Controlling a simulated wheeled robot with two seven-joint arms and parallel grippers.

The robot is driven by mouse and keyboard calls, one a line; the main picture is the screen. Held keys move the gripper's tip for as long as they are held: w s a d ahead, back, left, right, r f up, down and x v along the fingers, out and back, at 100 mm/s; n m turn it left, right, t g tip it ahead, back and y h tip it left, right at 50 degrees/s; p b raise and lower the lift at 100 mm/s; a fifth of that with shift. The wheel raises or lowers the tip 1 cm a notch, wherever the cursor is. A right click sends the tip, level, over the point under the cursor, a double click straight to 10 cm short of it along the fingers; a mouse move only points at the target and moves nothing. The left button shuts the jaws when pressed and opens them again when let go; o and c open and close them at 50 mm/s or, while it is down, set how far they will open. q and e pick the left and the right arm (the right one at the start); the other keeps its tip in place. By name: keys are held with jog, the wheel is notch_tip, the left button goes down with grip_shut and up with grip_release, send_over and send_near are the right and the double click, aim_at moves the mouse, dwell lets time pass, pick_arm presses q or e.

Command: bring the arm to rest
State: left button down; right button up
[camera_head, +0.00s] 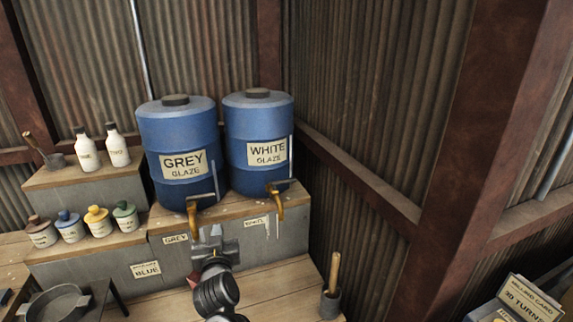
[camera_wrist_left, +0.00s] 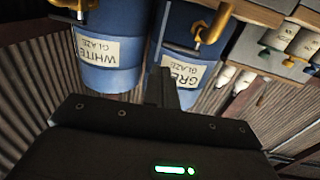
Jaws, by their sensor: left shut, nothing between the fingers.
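My left gripper (camera_head: 213,236) is shut and empty. In the head view it stands in front of the grey-glaze barrel's tap (camera_head: 192,212), its arm coming up from the bottom edge. I cannot tell whether it touches the stand behind it. The left wrist view shows the shut fingers (camera_wrist_left: 172,92) in front of the blue barrels, with nothing between them. That picture is upside down. My right gripper is not in view.
Blue grey-glaze (camera_head: 180,130) and white-glaze (camera_head: 258,130) barrels with brass taps stand on a wooden-topped stand. White bottles (camera_head: 117,148) and small colored-lid jars (camera_head: 97,220) stand at left. A cup with a wooden handle (camera_head: 331,296) stands at lower right. Corrugated walls enclose the corner.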

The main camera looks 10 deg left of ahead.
pick_arm(q)
jog(key=s+d+f+m+g+h, duration=0.35)
jog(key=s+f+g+h, duration=0.2)
jog(key=s+f, duration=0.9)
jog(key=s+f+m+g+h, duration=0.1)
jog(key=s+f+g, duration=0.3)
jog(key=s, duration=0.7)
jog(key=s+f+m+g, duration=0.2)
jog(key=s+f+g, duration=0.15)
jog(key=s, duration=0.65)
notch_tip(320, 180, down, 30)
jog(key=s+g+b, duration=0.1)
jog(key=s+b, duration=0.2)
jog(key=s+a+f+g+b, duration=0.1)
jog(key=s+a+f, duration=0.2)
jog(key=s+f, duration=1.3)
jog(key=shift+a+f+g+b, duration=0.2)
jog(key=shift+f+g+b, duration=0.1)
jog(key=shift+b, duration=0.05)
